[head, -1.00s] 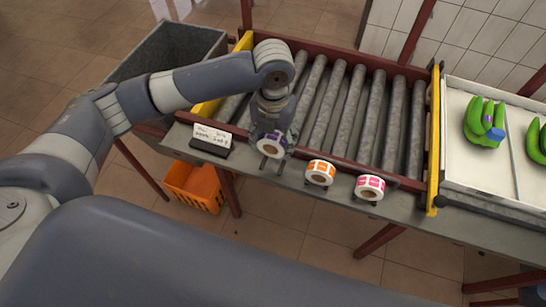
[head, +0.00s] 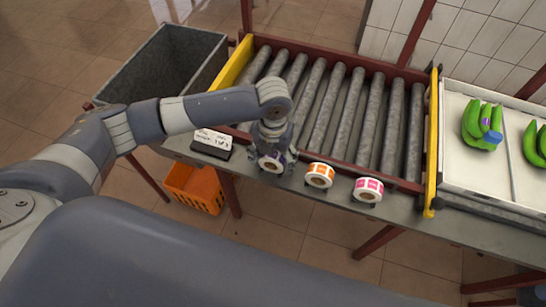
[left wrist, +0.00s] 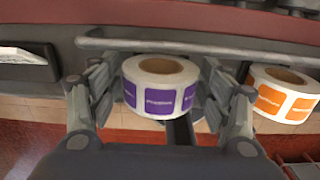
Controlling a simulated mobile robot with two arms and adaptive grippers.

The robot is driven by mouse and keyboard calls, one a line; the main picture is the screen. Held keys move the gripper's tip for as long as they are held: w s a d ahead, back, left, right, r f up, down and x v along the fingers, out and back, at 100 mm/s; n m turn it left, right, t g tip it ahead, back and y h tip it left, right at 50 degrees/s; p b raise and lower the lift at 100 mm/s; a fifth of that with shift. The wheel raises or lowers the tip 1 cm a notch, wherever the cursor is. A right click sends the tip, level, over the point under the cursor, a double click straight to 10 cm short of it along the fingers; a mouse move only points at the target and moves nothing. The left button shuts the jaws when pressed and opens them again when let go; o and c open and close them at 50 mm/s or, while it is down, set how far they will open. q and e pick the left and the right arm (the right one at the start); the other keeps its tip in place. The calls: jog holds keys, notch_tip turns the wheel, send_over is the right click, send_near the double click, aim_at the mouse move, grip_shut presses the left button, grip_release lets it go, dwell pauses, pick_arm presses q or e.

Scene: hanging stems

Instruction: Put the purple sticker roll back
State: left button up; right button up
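The purple sticker roll (head: 271,164) is white with purple labels and sits at the front ledge of the roller table, left of the orange roll (head: 319,175) and the pink roll (head: 368,188). In the left wrist view the purple roll (left wrist: 161,86) lies level, with a dark support below it. My left gripper (head: 274,155) is around it, one finger on each side. The fingers look spread, with small gaps beside the roll. The orange roll (left wrist: 284,94) is just right of the right finger. My right gripper is not in view.
A card on a dark stand (head: 212,142) is left of the purple roll. Behind are the grey rollers (head: 345,115) with a red and yellow frame. A grey bin (head: 165,65) is at the back left, an orange crate (head: 195,187) below, green bananas (head: 480,122) at right.

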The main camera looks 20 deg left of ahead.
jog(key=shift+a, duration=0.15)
pick_arm(q)
notch_tip(320, 180, up, 12)
jog(key=shift+r+b, duration=0.15)
jog(key=shift+b, duration=0.95)
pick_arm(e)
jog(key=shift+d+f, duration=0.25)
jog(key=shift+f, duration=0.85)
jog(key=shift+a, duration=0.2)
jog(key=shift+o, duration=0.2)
